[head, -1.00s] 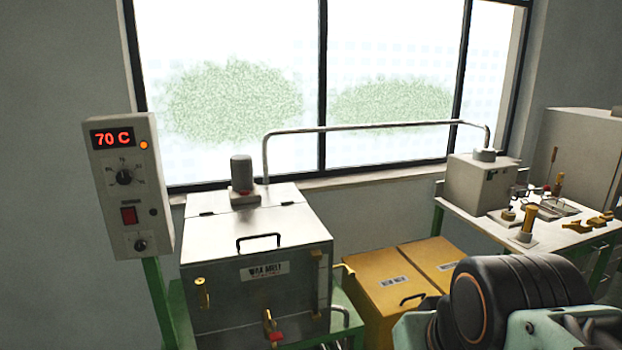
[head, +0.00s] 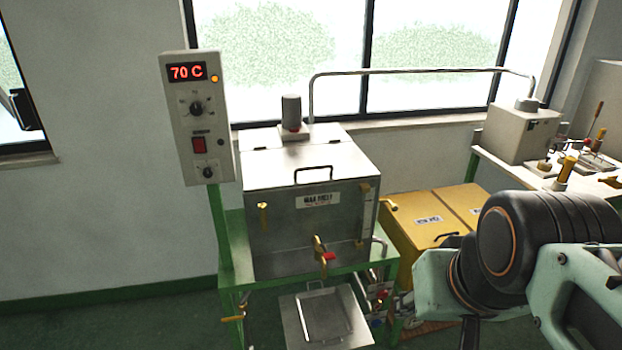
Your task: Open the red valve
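A red valve handle (head: 329,256) sits on a brass valve (head: 319,246) low on the front of the steel wax melt tank (head: 262,240). A second small red part (head: 382,293) shows below the tank at its right, among brass fittings; its shape is too small to tell. My arm reaches in from the right edge, to the right of the tank. My gripper does not show clearly, and nothing of mine touches the red handle.
A steel tray (head: 293,318) is below the valve. The green stand (head: 232,262) carries the tank and a control box (head: 196,120) reading 70 C. Yellow boxes (head: 408,232) stand right of the tank, and a workbench (head: 487,158) is at far right. Floor at left is clear.

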